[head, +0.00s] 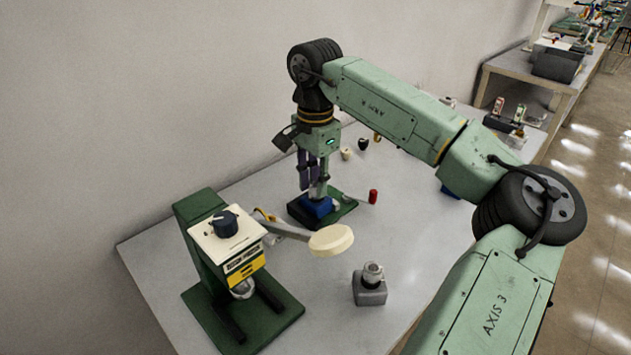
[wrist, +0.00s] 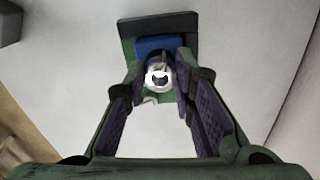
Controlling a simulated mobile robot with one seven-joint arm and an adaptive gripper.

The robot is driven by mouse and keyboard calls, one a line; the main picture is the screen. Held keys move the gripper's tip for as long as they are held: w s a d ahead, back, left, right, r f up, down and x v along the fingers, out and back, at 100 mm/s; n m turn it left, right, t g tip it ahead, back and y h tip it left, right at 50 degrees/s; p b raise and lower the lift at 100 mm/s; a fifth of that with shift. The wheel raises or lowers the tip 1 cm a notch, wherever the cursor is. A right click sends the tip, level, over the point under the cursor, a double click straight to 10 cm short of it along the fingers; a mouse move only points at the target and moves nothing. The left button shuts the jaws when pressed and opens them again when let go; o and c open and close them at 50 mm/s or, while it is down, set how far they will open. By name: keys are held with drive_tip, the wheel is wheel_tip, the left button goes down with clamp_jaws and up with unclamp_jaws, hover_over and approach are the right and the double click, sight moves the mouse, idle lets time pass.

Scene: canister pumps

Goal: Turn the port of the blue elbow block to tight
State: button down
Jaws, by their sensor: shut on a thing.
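The blue elbow block (head: 316,207) sits on a dark green base plate (head: 340,212) on the table. In the wrist view the blue block (wrist: 160,45) shows at the top, with its round pale metal port (wrist: 159,77) in front of it. My gripper (head: 314,190) points down over the block from above. Its purple-padded fingers (wrist: 160,85) stand on both sides of the port and are shut on it. The fingers hide part of the port in the head view.
A grey block with a metal port (head: 370,285) stands at the front. A red-ended handle (head: 373,197) lies right of the block. The table between is clear.

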sight(315, 184)
drive_tip(key=m+b, duration=0.1)
drive_tip(key=m, duration=0.6)
drive_tip(key=m+b, duration=0.1)
drive_tip(key=m, duration=0.5)
drive_tip(key=shift+w+m, duration=0.15)
drive_tip(key=shift+m, duration=0.15)
idle(0.4)
drive_tip(key=c, duration=1.3)
unclamp_jaws()
drive_tip(key=shift+b, duration=0.3)
wheel_tip(315, 184, up, 12)
drive_tip(key=shift+r, duration=0.1)
